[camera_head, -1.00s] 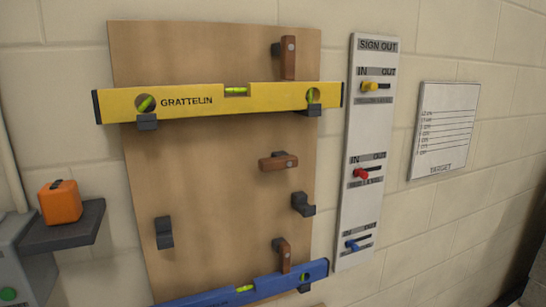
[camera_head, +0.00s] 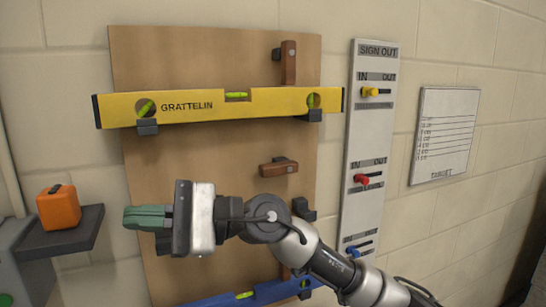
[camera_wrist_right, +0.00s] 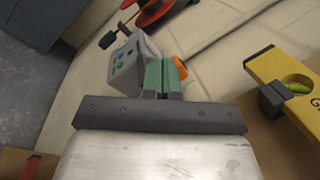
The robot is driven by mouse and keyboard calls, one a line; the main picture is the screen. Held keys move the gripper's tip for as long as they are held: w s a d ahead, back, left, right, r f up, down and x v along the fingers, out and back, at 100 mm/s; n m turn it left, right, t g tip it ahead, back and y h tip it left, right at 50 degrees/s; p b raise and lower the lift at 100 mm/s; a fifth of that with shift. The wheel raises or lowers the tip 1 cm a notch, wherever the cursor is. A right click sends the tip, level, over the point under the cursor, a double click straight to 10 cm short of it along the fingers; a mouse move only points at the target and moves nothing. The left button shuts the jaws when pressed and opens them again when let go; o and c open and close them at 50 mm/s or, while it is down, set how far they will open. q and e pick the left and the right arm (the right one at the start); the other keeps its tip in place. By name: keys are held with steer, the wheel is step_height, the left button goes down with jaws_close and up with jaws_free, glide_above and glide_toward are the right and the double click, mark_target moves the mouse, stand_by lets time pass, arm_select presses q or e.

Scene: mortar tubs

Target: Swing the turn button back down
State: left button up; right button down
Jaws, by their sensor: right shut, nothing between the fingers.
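Several wooden turn buttons are on the brown board (camera_head: 215,60). The middle turn button (camera_head: 277,168) lies sideways, with its long end pointing left. The upper turn button (camera_head: 289,62) hangs upright at the right end of the yellow level (camera_head: 195,106). The lower turn button (camera_head: 284,272) is mostly hidden behind my right arm. My right gripper (camera_head: 130,218) is shut and empty, in front of the board's lower left, pointing left. It is below and left of the middle button, apart from it. Its green fingers (camera_wrist_right: 163,75) are together in the wrist view. My left gripper is not in view.
The blue level (camera_head: 245,295) lies low on the board, partly hidden by my arm. A sign-out panel (camera_head: 372,130) with yellow, red and blue sliders is to the right. An orange box (camera_head: 58,207) sits on a dark shelf (camera_head: 62,240) at left. Bare board surrounds the middle button.

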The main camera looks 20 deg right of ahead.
steer(key=w+d+r+n+t+h, duration=0.2)
steer(key=d+r+n+t+h, duration=0.25)
steer(key=d+r+h, duration=0.45)
steer(key=w+d+r+n+t+h, duration=0.1)
steer(key=d+r+n+t+h, duration=0.35)
steer(key=d+h, duration=0.8)
steer(key=g+y, duration=0.1)
steer(key=y, duration=0.1)
glide_above(268, 165)
steer(key=s, duration=0.3)
step_height(268, 165, down, 6)
steer(key=shift+w+f, duration=0.2)
steer(key=shift+f, duration=2)
